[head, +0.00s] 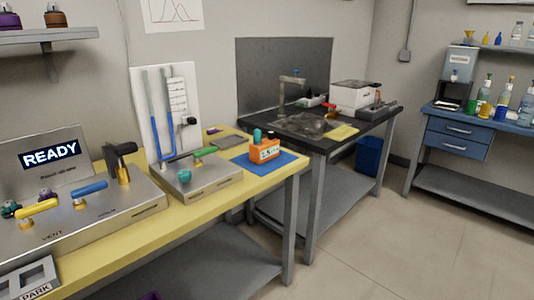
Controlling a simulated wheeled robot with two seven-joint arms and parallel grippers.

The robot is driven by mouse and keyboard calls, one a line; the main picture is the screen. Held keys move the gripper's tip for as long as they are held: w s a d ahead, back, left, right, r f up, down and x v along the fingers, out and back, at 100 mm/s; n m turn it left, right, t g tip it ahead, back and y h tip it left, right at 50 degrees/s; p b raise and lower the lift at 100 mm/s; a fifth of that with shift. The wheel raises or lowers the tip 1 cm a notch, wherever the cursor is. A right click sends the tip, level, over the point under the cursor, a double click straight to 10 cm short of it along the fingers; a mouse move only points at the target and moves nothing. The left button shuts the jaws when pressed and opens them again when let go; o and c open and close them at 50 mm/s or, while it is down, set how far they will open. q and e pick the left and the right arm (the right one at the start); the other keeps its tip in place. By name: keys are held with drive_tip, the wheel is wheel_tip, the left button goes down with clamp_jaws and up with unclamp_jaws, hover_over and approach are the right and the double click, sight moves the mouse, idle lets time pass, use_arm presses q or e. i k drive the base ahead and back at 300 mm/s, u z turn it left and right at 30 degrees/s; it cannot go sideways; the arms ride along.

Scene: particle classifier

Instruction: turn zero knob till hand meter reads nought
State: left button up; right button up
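An orange hand meter (264,154) stands on a blue mat (283,166) at the right end of the yellow bench. Its light display shows small digits, perhaps 2.5, too small to read surely. A teal knob-like part (257,136) and a smaller dark part stand up at its top; I cannot tell which is the zero knob. Neither of my grippers is in view.
On the yellow bench (205,213), a grey valve box (205,182) with a green handle stands left of the meter, before a tube board (181,85). Farther left is a panel with a READY screen (50,153). A black-topped table (300,137) stands behind. Floor at right is clear.

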sight(271, 135)
drive_tip(key=z, duration=0.55)
drive_tip(key=k, duration=0.65)
drive_tip(key=z, duration=0.45)
drive_tip(key=i, duration=1.45)
drive_tip(key=u, duration=1.35)
drive_tip(key=i, duration=1.1)
drive_tip(key=u, duration=1)
